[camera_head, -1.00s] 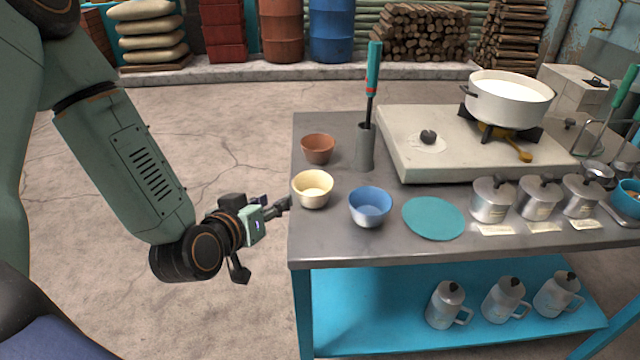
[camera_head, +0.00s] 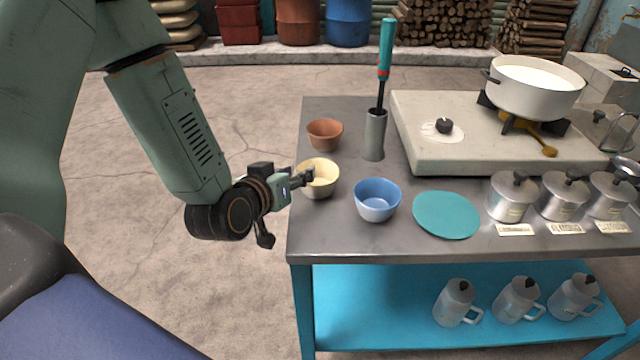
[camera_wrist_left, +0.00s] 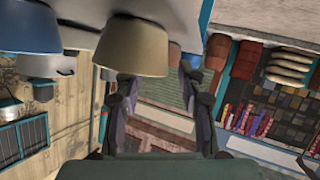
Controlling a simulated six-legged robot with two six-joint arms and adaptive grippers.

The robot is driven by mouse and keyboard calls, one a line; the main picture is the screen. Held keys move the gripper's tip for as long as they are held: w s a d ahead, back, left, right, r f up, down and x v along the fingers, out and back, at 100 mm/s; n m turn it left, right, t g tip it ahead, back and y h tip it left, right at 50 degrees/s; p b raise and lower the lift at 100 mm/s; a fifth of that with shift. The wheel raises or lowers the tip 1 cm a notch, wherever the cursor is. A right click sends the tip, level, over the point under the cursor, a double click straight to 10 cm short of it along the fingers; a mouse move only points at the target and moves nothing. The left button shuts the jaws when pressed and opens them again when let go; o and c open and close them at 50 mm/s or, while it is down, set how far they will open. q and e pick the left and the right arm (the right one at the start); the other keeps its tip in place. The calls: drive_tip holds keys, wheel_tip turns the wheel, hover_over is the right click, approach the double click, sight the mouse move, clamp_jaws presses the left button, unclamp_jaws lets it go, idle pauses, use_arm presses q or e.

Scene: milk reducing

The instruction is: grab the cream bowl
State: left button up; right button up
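The cream bowl (camera_head: 321,183) stands upright at the left edge of the metal table (camera_head: 400,246). My left gripper (camera_head: 287,208) is open beside it at the table's edge, with one finger overlapping the bowl's near left side and the other hanging lower, off the table. In the left wrist view the cream bowl (camera_wrist_left: 133,48) fills the upper middle, close ahead of the open left gripper (camera_wrist_left: 160,85) and nearer its left finger. Whether a finger touches the bowl I cannot tell. The right gripper is not in view.
A blue bowl (camera_head: 376,205) stands just right of the cream one, and a terracotta bowl (camera_head: 325,134) behind it. A metal holder (camera_head: 374,140) with a green-handled tool, a teal disc (camera_head: 446,215), lidded pots (camera_head: 511,199) and a stove (camera_head: 465,163) lie further right. The floor left is clear.

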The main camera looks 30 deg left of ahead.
sight(318, 181)
use_arm(q)
drive_tip(key=shift+x, duration=1.15)
drive_tip(key=shift+w+f+b, duration=0.15)
drive_tip(key=shift+w+b, duration=0.1)
drive_tip(key=shift+b, duration=0.05)
drive_tip(key=shift+w, duration=0.1)
clamp_jaws()
drive_tip(key=shift+a, duration=0.1)
